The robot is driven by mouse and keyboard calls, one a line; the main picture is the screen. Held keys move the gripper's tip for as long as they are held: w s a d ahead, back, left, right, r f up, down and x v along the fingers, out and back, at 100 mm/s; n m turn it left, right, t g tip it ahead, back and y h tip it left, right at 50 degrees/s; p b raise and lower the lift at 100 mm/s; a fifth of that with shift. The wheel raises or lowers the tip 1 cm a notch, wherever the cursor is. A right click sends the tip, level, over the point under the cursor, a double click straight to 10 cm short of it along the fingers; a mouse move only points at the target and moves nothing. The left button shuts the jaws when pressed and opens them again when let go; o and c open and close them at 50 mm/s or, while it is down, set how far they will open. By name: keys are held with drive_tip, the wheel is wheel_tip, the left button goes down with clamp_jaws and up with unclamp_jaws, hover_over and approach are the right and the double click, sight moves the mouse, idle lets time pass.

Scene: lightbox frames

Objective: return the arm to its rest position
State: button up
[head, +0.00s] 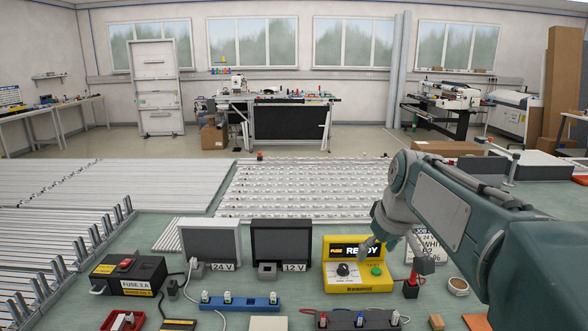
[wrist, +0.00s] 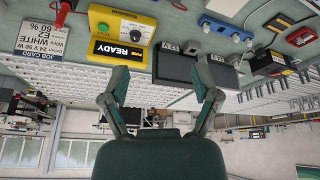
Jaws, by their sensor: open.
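My arm (head: 450,208) comes in from the right side of the head view, bent, with its end over the bench. My gripper (head: 393,256) hangs above the bench near the right edge of the yellow READY box (head: 345,288). In the wrist view, which is upside down, the two dark fingers of my gripper (wrist: 160,90) stand well apart with nothing between them. The yellow READY box (wrist: 119,53) is beyond the fingertips there. Part of the box and the white job card (head: 424,235) is hidden behind my gripper in the head view.
Two dark-faced panels marked 24 V (head: 210,240) and 12 V (head: 281,242) stand left of the yellow box. A fuse box (head: 130,274), a blue terminal strip (head: 240,303) and a red tray (head: 110,320) lie in front. Metal frames (head: 60,240) cover the left side.

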drive_tip(key=s+f+m, duration=0.2)
drive_tip(key=s+f, duration=0.2)
drive_tip(key=s, duration=0.7)
drive_tip(key=s+f+m+t+h, duration=0.1)
drive_tip(key=s+f, duration=0.3)
drive_tip(key=s, duration=0.8)
drive_tip(key=shift+s+a+f+m, duration=0.2)
drive_tip(key=shift+s+f+m, duration=0.1)
drive_tip(key=shift+m, duration=0.4)
